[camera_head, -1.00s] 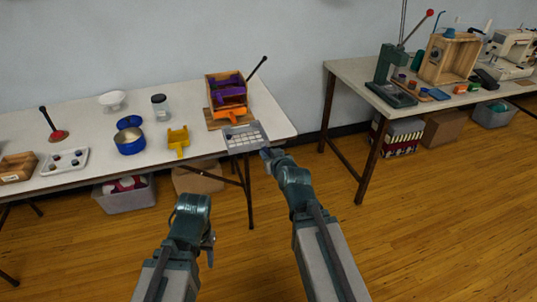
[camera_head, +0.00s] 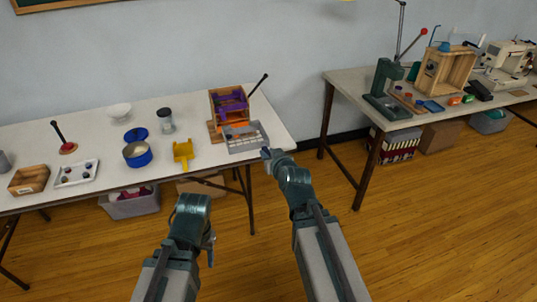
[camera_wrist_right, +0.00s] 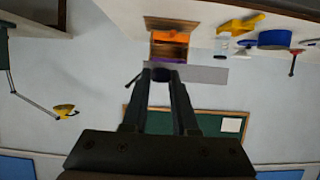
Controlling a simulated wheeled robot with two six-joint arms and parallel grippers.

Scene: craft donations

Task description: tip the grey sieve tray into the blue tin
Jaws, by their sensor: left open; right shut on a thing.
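The grey sieve tray (camera_head: 248,139) is a flat tray with a pattern of pale cells. My right gripper (camera_head: 268,154) is shut on its near right edge and holds it in front of the wooden box at the table's right end. The right wrist view shows the tray (camera_wrist_right: 207,74) as a grey strip beside the fingertips (camera_wrist_right: 160,74). The blue tin (camera_head: 137,155) stands open on the table, well left of the tray; the wrist view shows it too (camera_wrist_right: 274,37). My left gripper (camera_head: 211,248) hangs low in front of the table, empty, its jaws mostly hidden.
A yellow scoop-like thing (camera_head: 183,153) lies between tin and tray. A blue lid (camera_head: 136,134) and a jar (camera_head: 166,121) are behind the tin. The wooden box (camera_head: 229,104) holds purple and orange parts. A white tray (camera_head: 77,173) is at the left.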

